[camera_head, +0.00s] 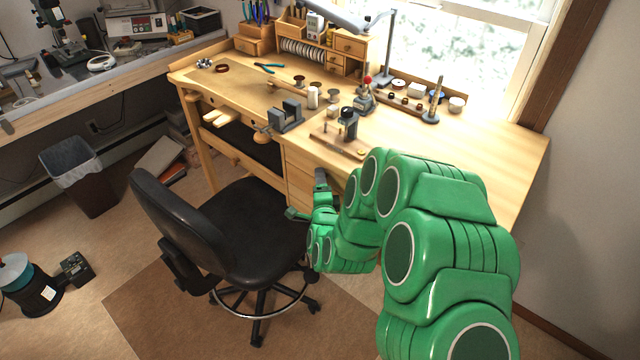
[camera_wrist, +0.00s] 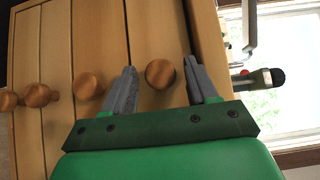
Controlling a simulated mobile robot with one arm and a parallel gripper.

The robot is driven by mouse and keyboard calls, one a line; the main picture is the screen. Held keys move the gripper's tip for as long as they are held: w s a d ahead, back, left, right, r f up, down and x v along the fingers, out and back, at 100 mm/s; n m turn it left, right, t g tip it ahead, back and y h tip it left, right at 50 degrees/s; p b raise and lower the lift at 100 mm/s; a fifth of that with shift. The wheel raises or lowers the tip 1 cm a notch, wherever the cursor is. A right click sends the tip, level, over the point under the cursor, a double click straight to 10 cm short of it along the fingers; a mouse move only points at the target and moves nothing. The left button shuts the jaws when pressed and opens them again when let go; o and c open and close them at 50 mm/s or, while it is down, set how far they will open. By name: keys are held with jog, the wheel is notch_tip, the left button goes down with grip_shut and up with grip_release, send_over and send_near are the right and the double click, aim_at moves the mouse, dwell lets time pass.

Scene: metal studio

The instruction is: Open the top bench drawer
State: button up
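The top bench drawer (camera_wrist: 155,28) is the wooden front nearest the benchtop edge, on the right in the sideways wrist view. It looks shut. Its round wooden knob (camera_wrist: 160,73) shows between the two grey fingers of my gripper (camera_wrist: 161,72). The fingers are open, one on each side of the knob, with gaps to both. How deep they reach around it is hard to tell.
Lower drawers with knobs (camera_wrist: 88,86) lie to the left in the wrist view. The wooden bench (camera_head: 480,150) carries a vise (camera_head: 286,116) and several tools. A black chair (camera_head: 245,230) stands close to the left of my gripper. Floor in front of the drawers is partly free.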

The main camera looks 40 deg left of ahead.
grip_shut()
jog(key=s, duration=2.3)
jog(key=shift+s, duration=0.2)
jog(key=shift+o, duration=0.5)
grip_release()
jog(key=shift+a, duration=0.1)
